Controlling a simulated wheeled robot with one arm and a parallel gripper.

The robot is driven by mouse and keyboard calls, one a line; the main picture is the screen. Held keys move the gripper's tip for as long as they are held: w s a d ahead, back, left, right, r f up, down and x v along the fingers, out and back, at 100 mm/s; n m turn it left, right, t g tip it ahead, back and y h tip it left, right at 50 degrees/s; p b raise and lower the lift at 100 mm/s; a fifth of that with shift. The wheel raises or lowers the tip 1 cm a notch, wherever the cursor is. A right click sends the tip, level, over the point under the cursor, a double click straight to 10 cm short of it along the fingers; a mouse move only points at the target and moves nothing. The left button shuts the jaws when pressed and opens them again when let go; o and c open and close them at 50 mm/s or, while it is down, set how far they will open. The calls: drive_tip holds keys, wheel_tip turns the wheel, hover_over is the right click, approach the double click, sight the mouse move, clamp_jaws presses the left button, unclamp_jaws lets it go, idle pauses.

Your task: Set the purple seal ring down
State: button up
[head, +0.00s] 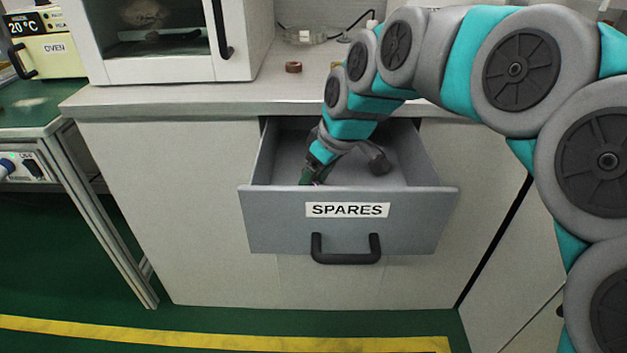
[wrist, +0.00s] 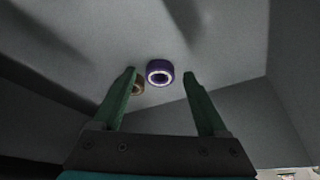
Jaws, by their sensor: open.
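The purple seal ring (wrist: 160,66) shows in the wrist view inside the grey drawer, lying on its floor, with a pale inner rim. My gripper (wrist: 159,76) is open, with one green finger on each side of the ring and a visible gap to each. In the head view my gripper (head: 311,178) reaches down into the open drawer marked SPARES (head: 348,232), near its front left. The front panel hides most of the fingertips and the ring there. A brown ring (wrist: 138,85) lies just left of the purple one, partly behind the left finger.
A reddish-brown ring (head: 293,67) sits on the counter (head: 190,100) behind the drawer. A white cabinet (head: 160,72) with a glass door stands at the back left. The drawer walls surround my gripper closely.

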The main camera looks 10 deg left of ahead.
drive_tip(key=v, duration=1.2)
drive_tip(key=shift+r, duration=0.1)
idle(0.9)
